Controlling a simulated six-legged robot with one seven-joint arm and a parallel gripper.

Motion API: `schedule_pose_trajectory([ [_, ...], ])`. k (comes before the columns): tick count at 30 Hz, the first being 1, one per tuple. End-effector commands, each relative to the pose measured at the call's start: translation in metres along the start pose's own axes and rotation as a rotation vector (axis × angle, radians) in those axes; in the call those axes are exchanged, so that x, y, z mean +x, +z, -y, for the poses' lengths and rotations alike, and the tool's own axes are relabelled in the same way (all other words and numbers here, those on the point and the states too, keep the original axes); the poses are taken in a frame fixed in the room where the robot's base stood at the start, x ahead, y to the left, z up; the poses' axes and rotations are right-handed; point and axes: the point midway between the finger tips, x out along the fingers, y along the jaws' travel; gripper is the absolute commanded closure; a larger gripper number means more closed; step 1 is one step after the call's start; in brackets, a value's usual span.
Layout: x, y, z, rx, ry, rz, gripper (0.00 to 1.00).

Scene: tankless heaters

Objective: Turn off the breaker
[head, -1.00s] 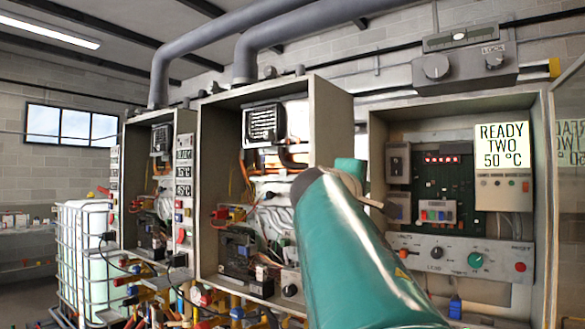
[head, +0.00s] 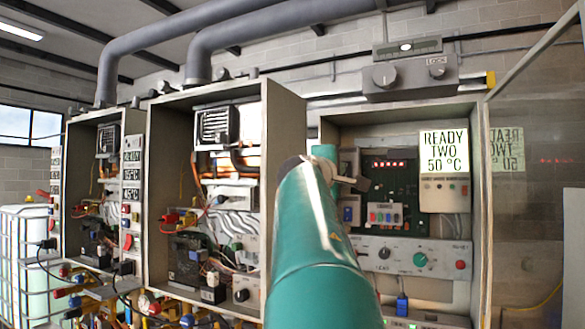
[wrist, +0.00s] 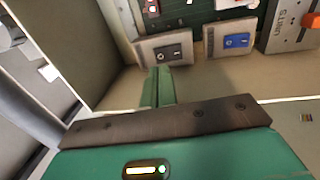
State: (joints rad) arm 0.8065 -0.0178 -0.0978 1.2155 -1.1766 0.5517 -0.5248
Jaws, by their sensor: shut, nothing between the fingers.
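In the wrist view, a grey breaker housing with a black rocker switch (wrist: 168,53) sits on the panel. Beside it is a similar housing with a blue switch (wrist: 237,41). My gripper (wrist: 157,74) is shut and empty, its narrow green fingers ending just in front of the black switch's housing. I cannot tell whether they touch. In the head view, the black-switch breaker (head: 347,161) is partly hidden by my green arm, and the blue-switch breaker (head: 350,209) shows below it.
The open cabinet (head: 475,200) has side walls and a glass door (head: 535,200) on the right. A display (head: 443,152) reads "READY TWO 50 °C". A knob panel (head: 415,256) lies below the breakers. Another open heater cabinet (head: 268,130) stands left of my arm.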

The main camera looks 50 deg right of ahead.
Motion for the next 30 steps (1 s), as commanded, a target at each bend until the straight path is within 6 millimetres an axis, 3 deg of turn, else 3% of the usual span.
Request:
schedule_pose_trajectory([
  [6,0.04,0.001,0.001,0.0,0.0,0.003,1.0],
  [12,0.062,0.001,0.0,0.0,0.0,0.002,1.0],
  [30,0.073,0.0,-0.001,0.001,-0.001,0.0,1.0],
])
